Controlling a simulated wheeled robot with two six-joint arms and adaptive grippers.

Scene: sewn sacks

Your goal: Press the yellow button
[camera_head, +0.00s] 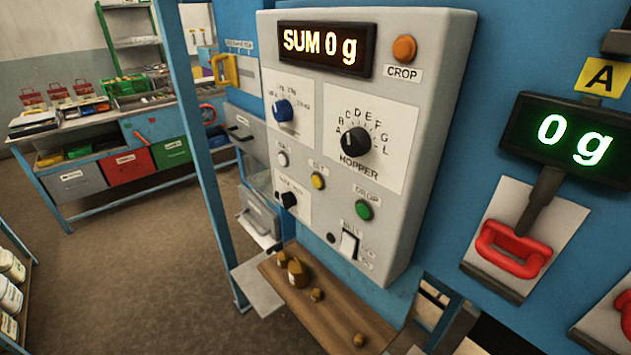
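The small round yellow button (318,181) sits on the front of the grey control panel (436,60), below the two dials and beside a small label. A green button (364,210) labelled DROP is to its lower right, and a white button (283,159) is to its upper left. A larger orange button (404,48) labelled CROP is near the panel's top right. Nothing covers the yellow button. Neither of my grippers is in view.
The panel has a SUM 0 g display (325,48), a blue knob (283,110), a black HOPPER knob (356,141) and a lower black knob (289,199). A wooden shelf (330,318) with small brown objects lies below. A red handle (513,250) is at right.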

